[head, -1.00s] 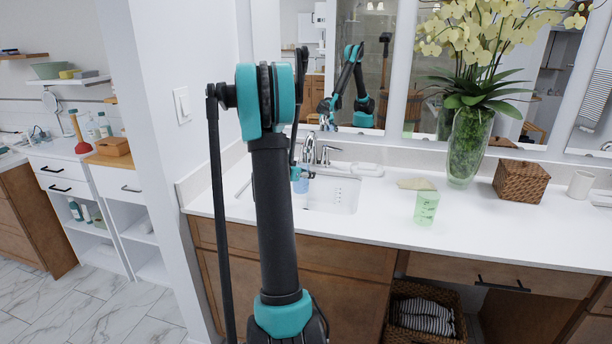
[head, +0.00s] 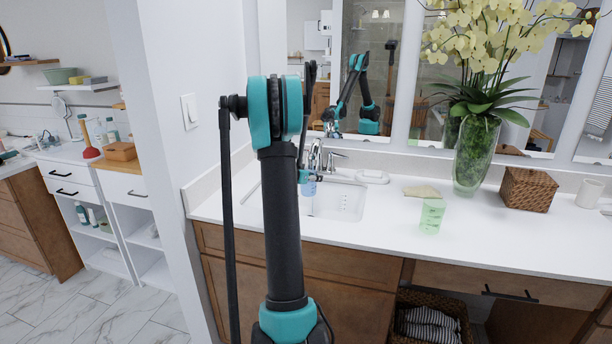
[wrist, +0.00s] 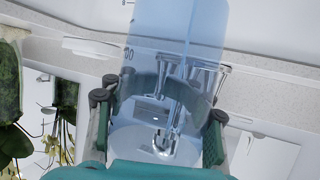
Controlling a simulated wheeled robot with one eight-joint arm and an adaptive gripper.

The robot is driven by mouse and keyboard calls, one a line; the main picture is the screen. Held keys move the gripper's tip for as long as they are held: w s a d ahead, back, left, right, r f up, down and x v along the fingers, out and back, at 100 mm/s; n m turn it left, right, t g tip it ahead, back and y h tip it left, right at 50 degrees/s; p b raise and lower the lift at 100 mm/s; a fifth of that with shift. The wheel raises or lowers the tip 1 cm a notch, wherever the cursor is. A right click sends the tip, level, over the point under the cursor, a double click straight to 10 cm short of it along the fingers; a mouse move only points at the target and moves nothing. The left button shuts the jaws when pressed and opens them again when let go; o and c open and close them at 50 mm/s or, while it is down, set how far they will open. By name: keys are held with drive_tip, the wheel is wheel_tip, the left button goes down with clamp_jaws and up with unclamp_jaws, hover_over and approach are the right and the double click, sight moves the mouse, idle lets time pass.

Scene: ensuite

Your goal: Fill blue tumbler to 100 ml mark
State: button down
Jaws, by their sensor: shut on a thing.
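The blue tumbler (head: 309,188) is over the sink basin (head: 345,200), near the faucet (head: 316,158), mostly hidden behind my arm. In the wrist view the see-through tumbler (wrist: 180,30) fills the middle, with part of a printed mark near its left edge. My gripper (wrist: 160,108) is shut on it, one finger on each side; it also shows in the head view (head: 304,176). The faucet shows through the tumbler wall in the wrist view. I cannot tell whether there is water in the tumbler or whether the faucet is running.
A green tumbler (head: 432,215) stands on the white counter (head: 510,235), right of the sink, by a yellowish cloth (head: 422,192). A glass vase of flowers (head: 477,155), a wicker box (head: 527,188) and a white cup (head: 590,192) stand farther right. The mirror wall is behind.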

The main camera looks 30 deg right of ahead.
drive_tip(key=w+d, duration=0.4)
drive_tip(key=d, duration=0.1)
drive_tip(key=shift+w+d, duration=0.15)
drive_tip(key=shift+d, duration=0.05)
idle(3.6)
drive_tip(key=s+a, duration=0.6)
drive_tip(key=a, duration=0.1)
drive_tip(key=shift+a, duration=0.1)
drive_tip(key=shift+s+a+r, duration=0.45)
drive_tip(key=shift+a+r, duration=0.05)
drive_tip(key=shift+r, duration=1.3)
drive_tip(key=shift+s+a+r, duration=0.45)
drive_tip(key=shift+a+r, duration=0.05)
drive_tip(key=shift+r, duration=1.35)
drive_tip(key=shift+s+a+r, duration=0.45)
drive_tip(key=shift+a+r, duration=0.05)
drive_tip(key=shift+r, duration=1.3)
